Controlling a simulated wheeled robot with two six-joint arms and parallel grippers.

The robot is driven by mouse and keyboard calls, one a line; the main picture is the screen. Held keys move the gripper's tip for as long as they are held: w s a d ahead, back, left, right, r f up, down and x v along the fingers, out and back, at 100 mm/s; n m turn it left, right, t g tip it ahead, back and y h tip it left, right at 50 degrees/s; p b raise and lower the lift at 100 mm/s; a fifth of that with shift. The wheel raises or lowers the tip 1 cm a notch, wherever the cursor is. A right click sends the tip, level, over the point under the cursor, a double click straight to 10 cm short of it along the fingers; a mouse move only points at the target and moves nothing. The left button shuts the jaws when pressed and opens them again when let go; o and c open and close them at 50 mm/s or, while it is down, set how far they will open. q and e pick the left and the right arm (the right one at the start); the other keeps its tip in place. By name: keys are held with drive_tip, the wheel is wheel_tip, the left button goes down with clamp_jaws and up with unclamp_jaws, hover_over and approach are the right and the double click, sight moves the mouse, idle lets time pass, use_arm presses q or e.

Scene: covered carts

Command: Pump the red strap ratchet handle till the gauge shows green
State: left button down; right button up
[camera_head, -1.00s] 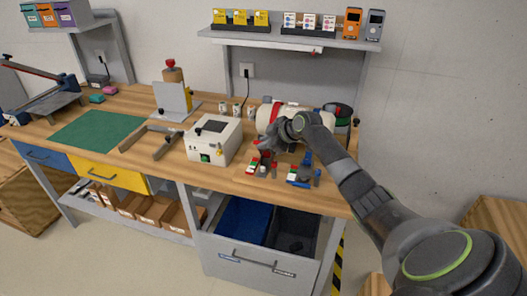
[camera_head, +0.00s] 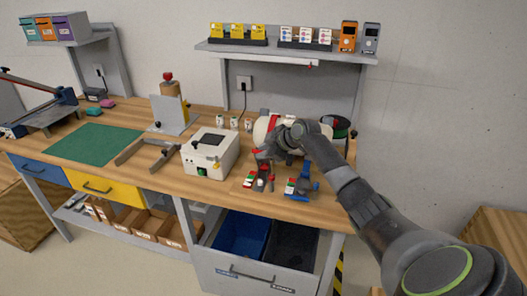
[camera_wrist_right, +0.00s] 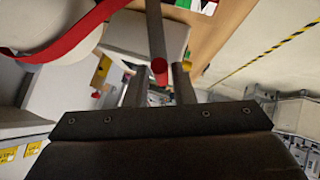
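A red strap (camera_head: 272,124) goes round a white roll (camera_head: 260,130) on the bench. The red strap's ratchet (camera_head: 262,182) stands in front of the roll, with a small red, white and green gauge (camera_head: 249,182) beside it; its reading is too small to tell. My right gripper (camera_head: 262,156) is above this ratchet. In the right wrist view, a dark handle bar with a red end (camera_wrist_right: 157,45) runs between the two fingers of my right gripper (camera_wrist_right: 158,78). Gaps show on both sides of the bar, so the gripper looks open. My left gripper is out of view.
A blue ratchet (camera_head: 303,187) with its own gauge (camera_head: 291,187) stands close on the right. A white box (camera_head: 210,155) stands on the left. An open drawer with bins (camera_head: 254,270) sticks out below the bench front. The green mat (camera_head: 93,145) is clear.

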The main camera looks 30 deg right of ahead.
drive_tip(key=b+v, duration=0.4)
drive_tip(key=v, duration=1.3)
drive_tip(key=shift+s, duration=0.15)
drive_tip(key=shift+d, duration=0.1)
